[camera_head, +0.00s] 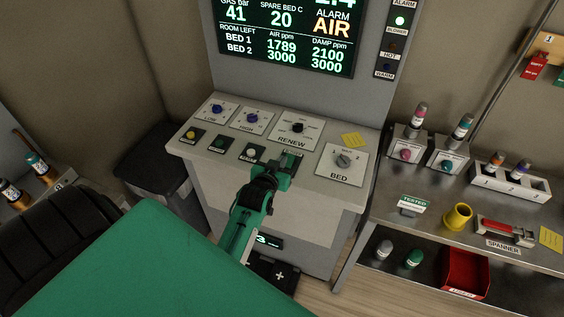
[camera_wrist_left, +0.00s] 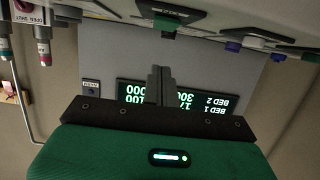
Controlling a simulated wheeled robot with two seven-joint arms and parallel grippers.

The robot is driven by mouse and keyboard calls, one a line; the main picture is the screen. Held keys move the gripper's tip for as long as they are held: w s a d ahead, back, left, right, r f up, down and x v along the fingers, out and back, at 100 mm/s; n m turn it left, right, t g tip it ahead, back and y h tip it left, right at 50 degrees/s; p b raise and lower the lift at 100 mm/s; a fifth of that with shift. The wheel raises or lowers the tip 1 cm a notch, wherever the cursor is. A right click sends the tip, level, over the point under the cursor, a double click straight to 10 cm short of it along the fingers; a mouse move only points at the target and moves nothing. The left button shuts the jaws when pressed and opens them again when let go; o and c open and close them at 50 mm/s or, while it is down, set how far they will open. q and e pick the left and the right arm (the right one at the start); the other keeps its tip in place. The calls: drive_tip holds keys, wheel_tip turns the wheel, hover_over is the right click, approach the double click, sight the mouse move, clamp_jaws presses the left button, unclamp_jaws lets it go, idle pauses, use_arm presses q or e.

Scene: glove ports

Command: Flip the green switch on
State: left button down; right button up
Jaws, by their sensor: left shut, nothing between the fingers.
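A console (camera_head: 345,190) has a row of small switches on dark plates along its front edge. A green switch (camera_head: 219,143) sits between a yellow one (camera_head: 190,135) and a white one (camera_head: 249,151). My left gripper (camera_head: 287,165) is at the console's front edge, to the right of the white switch, over another dark plate that it partly hides. The gripper is shut and empty. Its closed fingers also show in the left wrist view (camera_wrist_left: 160,84), with the lit display behind them. I cannot tell whether the fingers touch the console. My right gripper is not in view.
Knobs stand behind the switches, including RENEW (camera_head: 297,128), and the BED knob (camera_head: 343,160) is to the right. A dark bin (camera_head: 155,165) stands left.

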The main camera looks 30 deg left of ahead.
use_arm(q)
drive_tip(key=s+d+b, duration=0.2)
drive_tip(key=s, duration=0.5)
drive_tip(key=shift+s+r+b, duration=0.25)
drive_tip(key=shift+s+b, duration=0.05)
drive_tip(key=shift+s, duration=0.05)
drive_tip(key=s+d+f+m+g+h+b, duration=0.1)
drive_tip(key=d+f+g, duration=0.15)
drive_tip(key=f, duration=0.95)
drive_tip(key=s+d+f+m+g+h, duration=0.1)
drive_tip(key=d+f, duration=0.3)
drive_tip(key=f, duration=0.8)
drive_tip(key=s+d+f+g+h, duration=0.15)
drive_tip(key=s+f, duration=0.25)
drive_tip(key=f, duration=0.4)
drive_tip(key=s+d+f+g, duration=0.2)
drive_tip(key=s+f, duration=0.3)
drive_tip(key=f, duration=0.3)
drive_tip(key=s+a+f+m+g, duration=0.1)
drive_tip(key=s+f+g, duration=0.1)
drive_tip(key=s+f, duration=0.4)
drive_tip(key=s+f+m+g+b, duration=0.1)
drive_tip(key=s+f, duration=0.5)
drive_tip(key=s, duration=0.7)
drive_tip(key=s+a+f+m+g+b, duration=0.1)
drive_tip(key=s+f+g, duration=0.2)
drive_tip(key=s+f, duration=0.4)
drive_tip(key=s, duration=0.3)
drive_tip(key=shift+s+a, duration=0.3)
